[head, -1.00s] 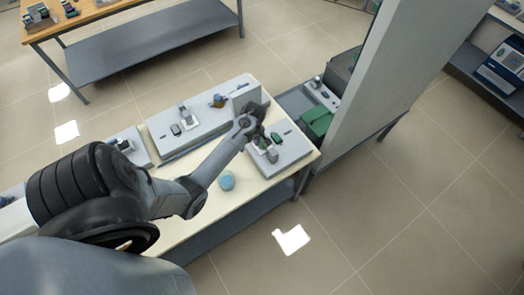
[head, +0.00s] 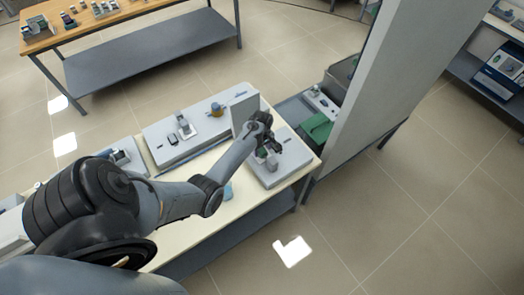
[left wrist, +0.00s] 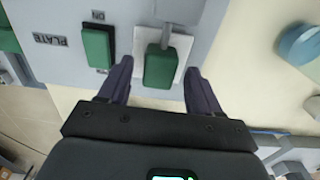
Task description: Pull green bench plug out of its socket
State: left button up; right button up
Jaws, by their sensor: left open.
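The green bench plug (left wrist: 160,66) sits in a white socket plate (left wrist: 182,72) on the grey unit, with a grey cable running from its far end. In the head view the plug's spot is small and partly covered by my arm. My left gripper (head: 269,147) is over the right-hand grey unit (head: 292,165). In the left wrist view the left gripper (left wrist: 159,68) is open, one finger on each side of the plug, with gaps on both sides. I cannot tell how far above the plate the fingertips are. My right gripper is not in view.
A green rocker (left wrist: 98,47) beside the label PLATE is left of the socket. A blue round object (left wrist: 300,43) lies on the cream bench top. An upright pale panel (head: 245,112) stands close behind my gripper; a tall grey column (head: 375,90) rises right of the bench.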

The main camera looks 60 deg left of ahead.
pick_arm(q)
jog(key=shift+f, duration=0.75)
grip_shut()
